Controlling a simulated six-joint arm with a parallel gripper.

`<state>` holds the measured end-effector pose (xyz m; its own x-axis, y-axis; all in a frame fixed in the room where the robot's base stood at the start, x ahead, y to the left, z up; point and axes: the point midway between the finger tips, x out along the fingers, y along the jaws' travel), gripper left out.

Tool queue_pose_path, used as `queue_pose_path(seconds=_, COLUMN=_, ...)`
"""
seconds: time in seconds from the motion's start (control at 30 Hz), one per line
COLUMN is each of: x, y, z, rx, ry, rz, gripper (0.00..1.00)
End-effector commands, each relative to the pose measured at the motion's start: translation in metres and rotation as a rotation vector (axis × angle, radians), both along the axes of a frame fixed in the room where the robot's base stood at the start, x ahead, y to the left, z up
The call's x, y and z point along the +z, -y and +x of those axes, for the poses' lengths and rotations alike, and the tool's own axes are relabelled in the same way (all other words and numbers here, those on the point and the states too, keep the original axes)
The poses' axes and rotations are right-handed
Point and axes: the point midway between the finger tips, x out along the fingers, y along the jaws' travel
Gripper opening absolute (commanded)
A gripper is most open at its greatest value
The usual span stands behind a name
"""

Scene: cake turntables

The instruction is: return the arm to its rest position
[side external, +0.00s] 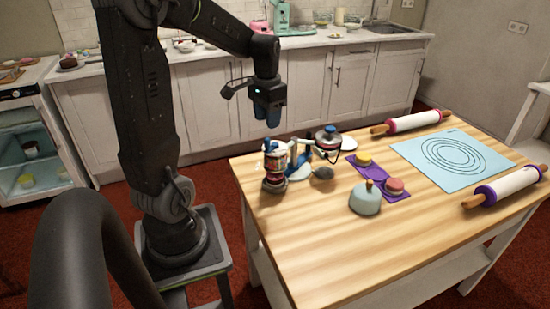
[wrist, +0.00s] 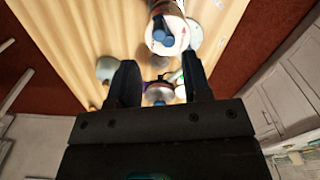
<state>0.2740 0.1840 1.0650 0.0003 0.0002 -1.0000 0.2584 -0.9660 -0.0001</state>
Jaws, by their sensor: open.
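My gripper (side external: 268,112) hangs in the air, pointing down, above the left back part of the wooden table in the side external view. In the wrist view its two dark fingers (wrist: 160,85) stand apart with nothing held between them. Below it on the table (side external: 315,272) stands a cluster: a striped jar-like item (side external: 275,168) with a blue top, a white-and-blue item beside it, and a dark-rimmed turntable-like item (side external: 328,138) with a blue knob. My gripper is clear of all of them.
A purple mat (side external: 385,182) carries small cake-like items; a pale-green domed item (side external: 366,200) stands in front. A light-blue mat (side external: 430,170) lies at the right between two rolling pins (side external: 412,122), (side external: 505,187). The table's front left is bare. Kitchen cabinets (side external: 215,100) stand behind.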

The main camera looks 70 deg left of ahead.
Motion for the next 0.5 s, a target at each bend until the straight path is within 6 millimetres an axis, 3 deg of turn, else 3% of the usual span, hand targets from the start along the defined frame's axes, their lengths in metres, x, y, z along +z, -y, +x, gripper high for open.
queue_pose_path(seconds=0.3, x=0.004, y=0.009, z=0.002, rx=-0.011, ry=0.012, rz=0.01, gripper=0.45)
queue_pose_path(seconds=0.37, x=0.01, y=0.023, z=0.003, rx=-0.026, ry=0.031, rz=0.025, gripper=0.45)
queue_pose_path(seconds=0.5, x=0.032, y=0.082, z=0.002, rx=-0.088, ry=0.122, rz=0.077, gripper=0.45)
